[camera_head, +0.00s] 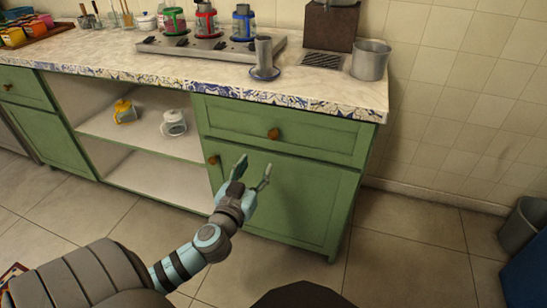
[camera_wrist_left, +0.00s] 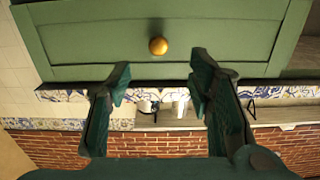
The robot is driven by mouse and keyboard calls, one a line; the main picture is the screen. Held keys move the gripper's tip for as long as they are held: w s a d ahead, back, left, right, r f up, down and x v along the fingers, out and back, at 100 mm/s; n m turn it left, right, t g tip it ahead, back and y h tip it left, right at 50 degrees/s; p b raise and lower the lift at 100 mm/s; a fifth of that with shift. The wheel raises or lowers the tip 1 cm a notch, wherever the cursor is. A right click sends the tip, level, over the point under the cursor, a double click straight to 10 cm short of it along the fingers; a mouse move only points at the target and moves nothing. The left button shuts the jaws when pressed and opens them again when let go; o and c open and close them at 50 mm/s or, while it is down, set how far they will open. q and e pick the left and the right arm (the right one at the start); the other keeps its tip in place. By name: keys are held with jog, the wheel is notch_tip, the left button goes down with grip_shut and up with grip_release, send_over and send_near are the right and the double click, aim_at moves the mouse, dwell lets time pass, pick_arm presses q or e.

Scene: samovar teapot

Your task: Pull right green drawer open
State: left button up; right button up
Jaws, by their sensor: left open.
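The right green drawer (camera_head: 320,138) is the top front at the right end of the counter and looks closed. Its round brown knob (camera_head: 273,134) is at the middle of the front. In the left wrist view the drawer front (camera_wrist_left: 100,42) fills the top, with the knob (camera_wrist_left: 158,46) near the middle. My left gripper (camera_head: 255,167) is open and empty, below the knob in the head view and in front of the cabinet door. In the wrist view its fingertips (camera_wrist_left: 158,66) are spread on either side of the knob's line, apart from the knob. My right gripper is out of view.
Below the drawer is a green door (camera_head: 300,200) with its own knob (camera_head: 213,160). Open shelves to the left hold a yellow mug (camera_head: 125,111) and a white jar (camera_head: 173,123). A grey bin (camera_head: 520,225) stands at far right.

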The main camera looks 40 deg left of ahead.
aim_at(273, 136)
pick_arm(q)
jog(key=x, duration=0.9)
jog(key=r+b+x, duration=0.1)
jog(key=x, duration=0.4)
jog(key=shift+w+r, duration=0.1)
jog(key=shift+w, duration=0.1)
jog(key=shift+d, duration=0.1)
grip_shut()
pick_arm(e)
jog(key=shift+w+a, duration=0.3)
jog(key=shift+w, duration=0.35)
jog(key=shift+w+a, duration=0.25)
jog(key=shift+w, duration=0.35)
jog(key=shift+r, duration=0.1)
